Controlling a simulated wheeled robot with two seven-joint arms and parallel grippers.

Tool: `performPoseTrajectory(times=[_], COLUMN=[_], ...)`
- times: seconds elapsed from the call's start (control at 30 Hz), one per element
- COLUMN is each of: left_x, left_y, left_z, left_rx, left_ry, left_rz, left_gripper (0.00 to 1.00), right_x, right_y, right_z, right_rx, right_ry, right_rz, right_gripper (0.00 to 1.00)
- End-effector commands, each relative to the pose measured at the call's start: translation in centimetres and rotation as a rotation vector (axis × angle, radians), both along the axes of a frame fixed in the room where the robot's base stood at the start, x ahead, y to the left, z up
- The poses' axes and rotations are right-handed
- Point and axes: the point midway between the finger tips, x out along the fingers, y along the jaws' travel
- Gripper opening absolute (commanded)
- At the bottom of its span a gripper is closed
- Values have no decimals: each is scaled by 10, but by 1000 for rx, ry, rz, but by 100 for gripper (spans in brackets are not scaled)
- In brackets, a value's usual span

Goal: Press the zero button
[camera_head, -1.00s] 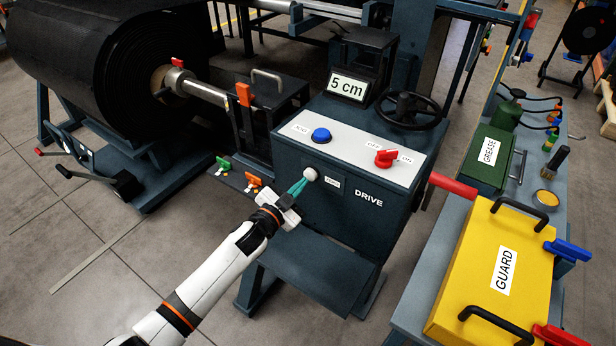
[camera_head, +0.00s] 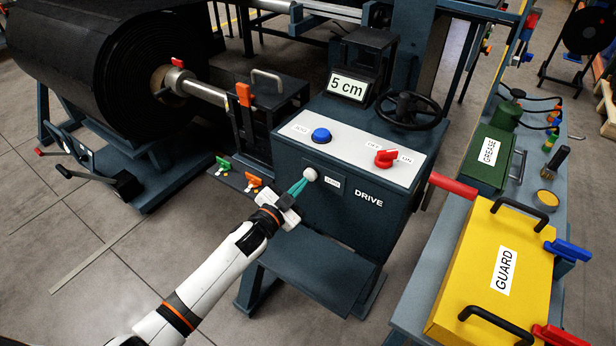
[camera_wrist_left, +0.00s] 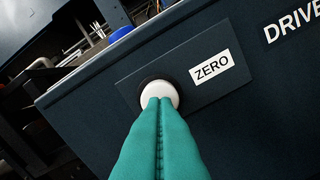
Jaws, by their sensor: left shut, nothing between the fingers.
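The zero button (camera_head: 310,174) is a white round knob on the front of the dark drive cabinet (camera_head: 345,215). In the left wrist view the white button (camera_wrist_left: 161,93) sits in a dark ring, left of a ZERO label (camera_wrist_left: 211,67). My left gripper (camera_head: 302,184) is shut with nothing between its teal fingers. In the wrist view its fingertips (camera_wrist_left: 159,101) overlap the button's lower part and seem to be at or against it; I cannot tell whether it is pushed in. The display (camera_head: 347,86) reads 5 cm. My right gripper is not in view.
The cabinet top carries a blue jog button (camera_head: 321,135) and a red OFF/ON switch (camera_head: 386,158), with a black handwheel (camera_head: 408,108) behind. A yellow guard (camera_head: 497,272) lies on the bench at right. A black belt roll (camera_head: 100,60) stands at left.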

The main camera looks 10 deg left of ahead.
Motion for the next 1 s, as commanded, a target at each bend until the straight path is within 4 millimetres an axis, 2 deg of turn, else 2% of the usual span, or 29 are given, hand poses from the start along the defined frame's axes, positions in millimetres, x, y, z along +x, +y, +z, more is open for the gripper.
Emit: performPoseTrajectory(times=[1.0], left_x=[6], left_y=[-2], left_z=[0], left_rx=[0], left_ry=[0], left_rz=[0], left_gripper=[0], right_x=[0], right_y=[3], right_z=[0], right_rx=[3], right_ry=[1], right_rz=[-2], right_gripper=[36])
